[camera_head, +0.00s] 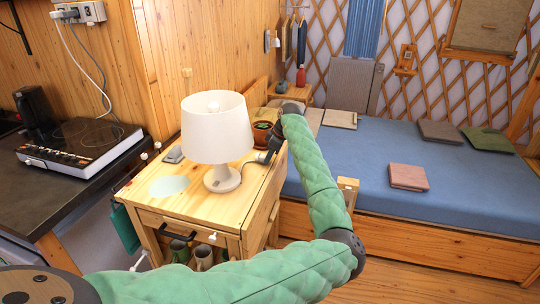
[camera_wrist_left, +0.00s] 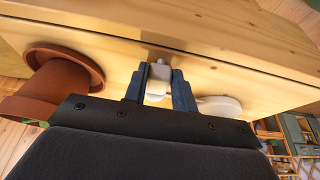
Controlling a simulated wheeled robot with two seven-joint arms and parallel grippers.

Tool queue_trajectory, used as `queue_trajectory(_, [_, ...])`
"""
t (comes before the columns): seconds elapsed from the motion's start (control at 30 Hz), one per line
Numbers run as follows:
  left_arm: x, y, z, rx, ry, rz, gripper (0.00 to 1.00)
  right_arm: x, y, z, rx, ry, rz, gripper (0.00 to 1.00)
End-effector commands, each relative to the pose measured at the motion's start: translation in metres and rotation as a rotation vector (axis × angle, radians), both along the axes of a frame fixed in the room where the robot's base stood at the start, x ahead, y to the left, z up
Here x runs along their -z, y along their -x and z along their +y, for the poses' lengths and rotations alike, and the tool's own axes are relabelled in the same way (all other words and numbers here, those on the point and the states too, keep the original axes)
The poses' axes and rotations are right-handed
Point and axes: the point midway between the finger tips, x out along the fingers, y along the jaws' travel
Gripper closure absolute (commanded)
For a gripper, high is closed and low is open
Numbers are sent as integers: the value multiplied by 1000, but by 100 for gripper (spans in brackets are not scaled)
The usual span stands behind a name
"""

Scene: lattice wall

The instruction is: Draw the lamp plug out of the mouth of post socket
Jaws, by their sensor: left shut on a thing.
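The lamp (camera_head: 217,135) stands upright on the wooden cabinet, with a white shade and a pale base; a white round thing, probably its base, shows in the wrist view (camera_wrist_left: 219,105). My left gripper (camera_head: 265,157) is low over the cabinet's right part, beside the lamp's base. In the wrist view its two fingers (camera_wrist_left: 158,95) are shut on the small white lamp plug (camera_wrist_left: 158,84). The plug's front end lies close to the pale wood surface; I cannot tell whether it sits in a socket. I cannot make out the post socket's mouth. My right gripper is out of view.
A terracotta pot (camera_head: 262,133) stands by my left wrist and also shows in the wrist view (camera_wrist_left: 62,78). A short wooden post (camera_head: 347,191) rises beside my forearm at the bed's edge. The blue bed (camera_head: 350,150) carries several flat cushions. A hob (camera_head: 80,145) is at left.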

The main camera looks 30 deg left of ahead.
Motion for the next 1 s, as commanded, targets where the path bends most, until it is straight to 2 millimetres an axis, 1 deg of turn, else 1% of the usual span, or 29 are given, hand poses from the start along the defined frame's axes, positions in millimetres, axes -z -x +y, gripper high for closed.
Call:
queue_trajectory(0.63, [8,0,0,0,0,0,96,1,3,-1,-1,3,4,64])
queue_trajectory(0.67, [8,0,0,0,0,0,70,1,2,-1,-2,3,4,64])
queue_trajectory(0.7, [8,0,0,0,0,0,62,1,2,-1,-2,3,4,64])
queue_trajectory(0.77, [8,0,0,0,0,0,50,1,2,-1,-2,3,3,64])
queue_trajectory(0.8, [8,0,0,0,0,0,48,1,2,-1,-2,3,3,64])
queue_trajectory(0.97, [8,0,0,0,0,0,48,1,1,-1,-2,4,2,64])
queue_trajectory(1.0, [8,0,0,0,0,0,44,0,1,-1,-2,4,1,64])
